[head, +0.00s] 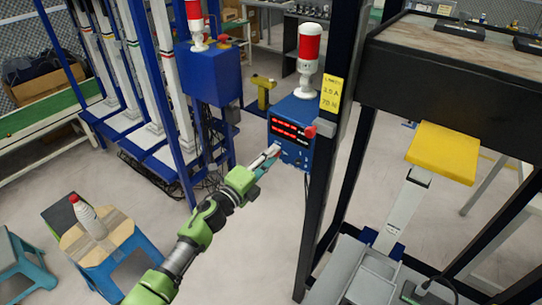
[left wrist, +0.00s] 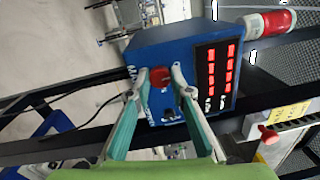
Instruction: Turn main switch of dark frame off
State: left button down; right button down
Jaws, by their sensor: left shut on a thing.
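The dark frame (head: 318,180) carries a blue control box (head: 290,112) with lit red number displays. The box also fills the middle of the left wrist view (left wrist: 180,48), turned sideways. Its main switch is a red knob (left wrist: 160,76) beside white lettering. My left gripper (head: 272,151) reaches the box's lower left front. In the left wrist view, the fingertips of this gripper (left wrist: 161,80) lie on both sides of the red knob, shut on it. In the head view the fingers hide the knob. My right gripper is in neither view.
A red-and-white signal lamp (head: 309,48) stands on the box. A red button (head: 310,131) sits beside the displays. A blue frame with another box (head: 212,75) stands left. A stool (head: 108,245) with a bottle (head: 88,217) stands lower left. Floor between is clear.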

pick_arm(q)
jog(key=c, duration=1.8)
grip_release()
jog(key=v, duration=1.2)
jog(key=shift+f, duration=0.1)
